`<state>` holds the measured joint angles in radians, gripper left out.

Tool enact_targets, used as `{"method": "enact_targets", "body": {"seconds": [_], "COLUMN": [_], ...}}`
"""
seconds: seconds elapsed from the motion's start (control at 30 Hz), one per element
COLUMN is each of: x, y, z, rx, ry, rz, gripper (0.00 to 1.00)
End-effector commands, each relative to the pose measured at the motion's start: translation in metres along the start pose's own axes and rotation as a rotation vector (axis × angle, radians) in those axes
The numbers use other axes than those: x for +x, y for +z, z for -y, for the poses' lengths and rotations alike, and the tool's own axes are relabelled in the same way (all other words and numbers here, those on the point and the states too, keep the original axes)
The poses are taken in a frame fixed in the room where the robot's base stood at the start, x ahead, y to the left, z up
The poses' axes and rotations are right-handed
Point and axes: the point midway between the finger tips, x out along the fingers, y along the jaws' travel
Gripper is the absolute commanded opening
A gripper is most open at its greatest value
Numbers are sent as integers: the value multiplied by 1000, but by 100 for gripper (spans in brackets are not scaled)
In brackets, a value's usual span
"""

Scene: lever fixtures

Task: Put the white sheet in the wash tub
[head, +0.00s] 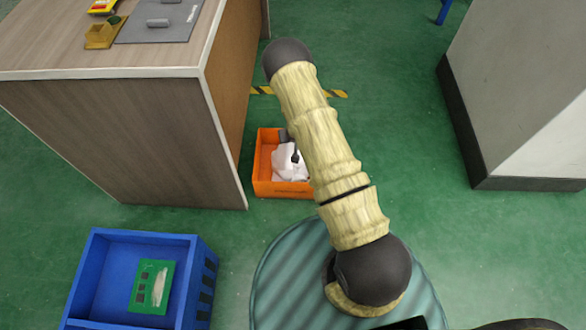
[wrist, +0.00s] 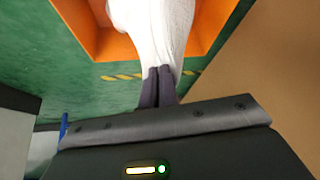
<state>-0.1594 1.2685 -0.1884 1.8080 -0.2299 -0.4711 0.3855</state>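The white sheet (head: 288,166) is a crumpled white cloth in or just over an orange bin (head: 263,165) on the floor beside the counter. In the wrist view, the sheet (wrist: 152,28) reaches right up to my fingertips, with the orange bin (wrist: 105,45) behind it. My gripper (wrist: 158,72) has its two dark fingers close together, pinching the sheet's edge. In the head view, my gripper (head: 294,156) is at the bin, partly hidden by my arm. Whether the sheet rests on the bin's floor is hidden. I cannot tell which container is the wash tub.
A wood-sided counter (head: 110,130) stands close left of the orange bin. A blue crate (head: 140,240) holding a green board (head: 152,287) is at the lower left. A grey block (head: 520,100) stands at the right. Green floor between is clear.

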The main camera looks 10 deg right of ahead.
Motion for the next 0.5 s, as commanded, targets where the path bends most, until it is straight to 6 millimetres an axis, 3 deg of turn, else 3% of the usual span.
{"method": "enact_targets", "body": {"seconds": [0.2,0.33,0.5], "x": [0,0,0], "y": [0,0,0], "z": [0,0,0], "rx": [0,0,-1], "ry": [0,0,0], "rz": [-1,-1,-1], "gripper": [0,25,27]}}
